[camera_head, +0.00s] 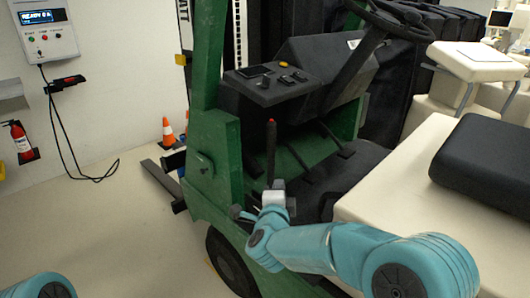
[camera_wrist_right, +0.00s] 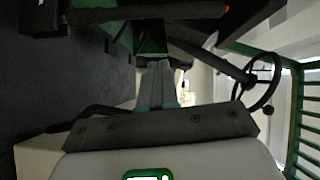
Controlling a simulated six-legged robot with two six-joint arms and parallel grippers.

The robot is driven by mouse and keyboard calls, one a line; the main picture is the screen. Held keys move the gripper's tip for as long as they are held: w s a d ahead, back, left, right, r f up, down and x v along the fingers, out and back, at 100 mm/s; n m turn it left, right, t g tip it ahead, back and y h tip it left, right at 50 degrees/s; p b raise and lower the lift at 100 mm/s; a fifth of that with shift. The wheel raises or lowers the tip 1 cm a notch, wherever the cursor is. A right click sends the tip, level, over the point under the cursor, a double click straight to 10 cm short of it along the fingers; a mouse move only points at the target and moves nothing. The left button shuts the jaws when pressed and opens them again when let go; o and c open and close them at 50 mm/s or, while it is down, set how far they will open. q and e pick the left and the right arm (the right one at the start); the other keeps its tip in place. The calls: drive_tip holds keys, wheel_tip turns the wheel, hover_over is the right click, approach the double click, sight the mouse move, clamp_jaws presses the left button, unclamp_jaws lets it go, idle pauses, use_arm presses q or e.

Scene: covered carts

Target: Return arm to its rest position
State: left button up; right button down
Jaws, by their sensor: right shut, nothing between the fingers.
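My right arm (camera_head: 350,250) is teal and reaches in from the lower right of the head view. Its gripper (camera_head: 273,193) is beside the green forklift (camera_head: 225,150), just below a black lever (camera_head: 271,150) with a red tip. In the right wrist view the gripper (camera_wrist_right: 158,75) is shut with nothing in it. The lever's red tip (camera_wrist_right: 227,8) shows at the top there, apart from the fingers. Only a rounded teal piece of my left arm (camera_head: 40,286) shows at the lower left; the left gripper is out of view.
The forklift has a steering wheel (camera_head: 392,18) and a dark dashboard (camera_head: 268,85). A wall charger box (camera_head: 45,30), fire extinguisher (camera_head: 20,140) and orange cones (camera_head: 168,131) are at left. Floor at left is clear.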

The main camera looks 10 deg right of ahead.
drive_tip(key=s+d+f+n+g+y+p, duration=0.15)
drive_tip(key=s+f+n, duration=0.25)
drive_tip(key=f, duration=0.4)
drive_tip(key=s+f+n+g+y+p, duration=0.1)
drive_tip(key=s+f+n+g+y, duration=0.2)
drive_tip(key=f, duration=0.4)
drive_tip(key=s+d+f+n+g+y+p, duration=0.1)
drive_tip(key=s+f+n+g+p, duration=0.2)
drive_tip(key=s+f, duration=0.4)
drive_tip(key=s+f+n+g+y, duration=0.1)
drive_tip(key=s+f+n+g, duration=0.2)
drive_tip(key=s, duration=0.9)
drive_tip(key=s+f+n+g+y+p, duration=0.1)
drive_tip(key=s+f+n+g, duration=0.3)
drive_tip(key=s, duration=0.8)
drive_tip(key=shift+a+f+g+y, duration=0.35)
drive_tip(key=shift+f+g, duration=0.25)
drive_tip(key=shift+g, duration=0.15)
